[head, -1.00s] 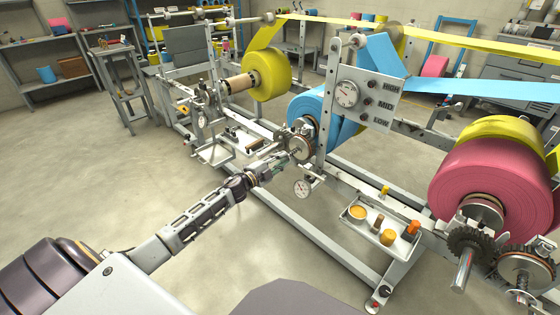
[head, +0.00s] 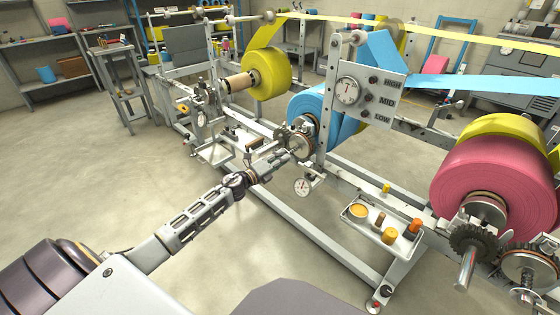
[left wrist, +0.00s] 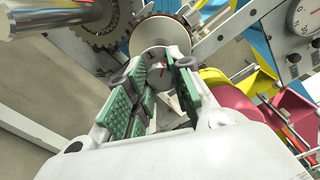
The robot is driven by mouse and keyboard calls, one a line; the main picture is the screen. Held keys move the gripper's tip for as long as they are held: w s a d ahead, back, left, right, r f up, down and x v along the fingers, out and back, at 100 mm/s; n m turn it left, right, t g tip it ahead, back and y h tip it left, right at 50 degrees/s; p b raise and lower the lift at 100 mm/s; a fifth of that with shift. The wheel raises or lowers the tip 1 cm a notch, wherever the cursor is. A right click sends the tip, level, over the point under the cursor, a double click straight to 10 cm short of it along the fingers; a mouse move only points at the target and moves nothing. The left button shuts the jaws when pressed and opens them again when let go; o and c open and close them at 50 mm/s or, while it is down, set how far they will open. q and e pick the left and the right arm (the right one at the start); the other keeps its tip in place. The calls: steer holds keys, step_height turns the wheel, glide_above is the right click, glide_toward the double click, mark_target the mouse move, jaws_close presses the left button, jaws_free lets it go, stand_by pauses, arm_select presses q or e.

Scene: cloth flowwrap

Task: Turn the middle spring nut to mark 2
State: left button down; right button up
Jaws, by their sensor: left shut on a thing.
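The middle spring nut (left wrist: 158,76) shows in the left wrist view as a small pale round face with a red mark, in front of a grey toothed disc (left wrist: 160,36). My left gripper (left wrist: 155,85) has its green-padded fingers on both sides of the nut and is shut on it. In the head view my left gripper (head: 286,156) reaches the hub (head: 300,143) of the blue roll (head: 318,112), the middle of three spindles. The fingers partly hide the nut, and its mark number is too small to read. My right gripper is not in view.
A panel (head: 386,90) with a round dial and HIGH, MID and LOW labels stands above the hub. A small gauge (head: 302,187) hangs just below. A parts tray (head: 352,224) is at the right on the frame. Open floor lies at the left.

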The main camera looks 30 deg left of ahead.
arm_select(q)
steer(key=shift+d+f+m, duration=0.1)
steer(key=shift+m, duration=0.9)
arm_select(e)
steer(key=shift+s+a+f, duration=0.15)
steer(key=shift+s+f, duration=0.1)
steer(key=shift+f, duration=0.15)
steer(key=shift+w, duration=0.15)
arm_select(q)
steer(key=c, duration=1.2)
jaws_free()
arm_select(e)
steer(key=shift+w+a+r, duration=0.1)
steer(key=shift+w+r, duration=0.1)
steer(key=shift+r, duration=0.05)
arm_select(q)
steer(key=v, duration=1.2)
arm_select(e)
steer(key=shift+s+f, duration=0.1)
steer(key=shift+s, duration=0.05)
